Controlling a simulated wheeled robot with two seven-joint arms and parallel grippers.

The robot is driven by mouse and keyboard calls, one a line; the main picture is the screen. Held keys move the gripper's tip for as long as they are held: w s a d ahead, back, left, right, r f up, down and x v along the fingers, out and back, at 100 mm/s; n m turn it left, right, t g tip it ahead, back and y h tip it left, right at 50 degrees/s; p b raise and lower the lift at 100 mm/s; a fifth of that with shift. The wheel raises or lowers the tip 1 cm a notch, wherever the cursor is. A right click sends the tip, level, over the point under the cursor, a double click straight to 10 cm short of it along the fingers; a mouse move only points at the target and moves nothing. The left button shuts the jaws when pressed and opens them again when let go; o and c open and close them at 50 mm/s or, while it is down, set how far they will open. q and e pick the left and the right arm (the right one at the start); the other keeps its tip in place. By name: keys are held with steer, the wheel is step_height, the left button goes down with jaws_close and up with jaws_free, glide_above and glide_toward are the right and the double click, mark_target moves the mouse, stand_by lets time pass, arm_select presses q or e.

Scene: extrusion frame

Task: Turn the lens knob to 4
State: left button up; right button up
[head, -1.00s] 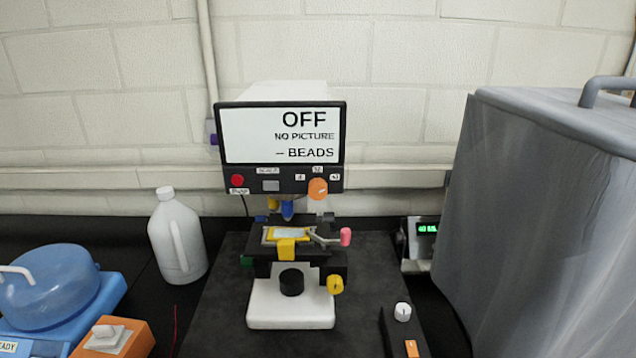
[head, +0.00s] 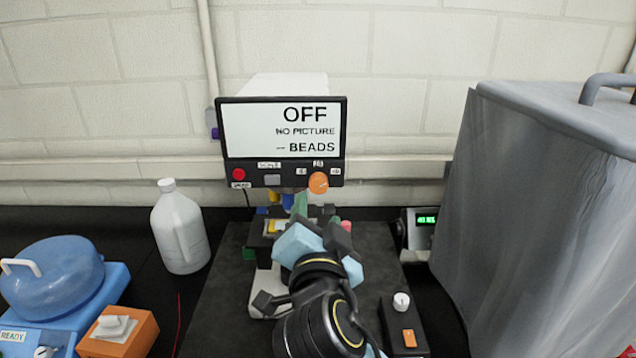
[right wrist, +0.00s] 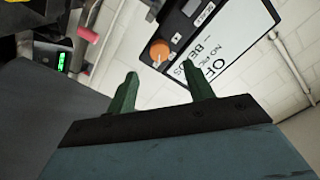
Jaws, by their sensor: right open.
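The lens knob (head: 318,183) is an orange dial with a pale mark, on the dark panel under the microscope's screen (head: 283,131). Small white labels sit around it, too small to read surely. The screen reads OFF, NO PICTURE, BEADS. The knob also shows in the right wrist view (right wrist: 160,49). My right gripper (head: 300,205) is below and slightly left of the knob in the head view, apart from it. In the right wrist view its two green fingers (right wrist: 158,88) are spread and empty, with the knob beyond them. My left gripper is not in view.
My right arm hides most of the stage and base. A pink-tipped lever (head: 346,226) shows beside it. A white jug (head: 180,228) stands left, a blue-lidded device (head: 50,280) further left. A grey covered box (head: 540,200) fills the right. A small control box (head: 403,325) sits front right.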

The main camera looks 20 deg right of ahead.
mark_target(318, 188)
steer(key=p+x, duration=0.2)
steer(key=x, duration=0.6)
steer(key=shift+w+d, duration=0.1)
steer(key=shift+w, duration=0.1)
steer(key=shift+f, duration=0.1)
steer(key=c, duration=1)
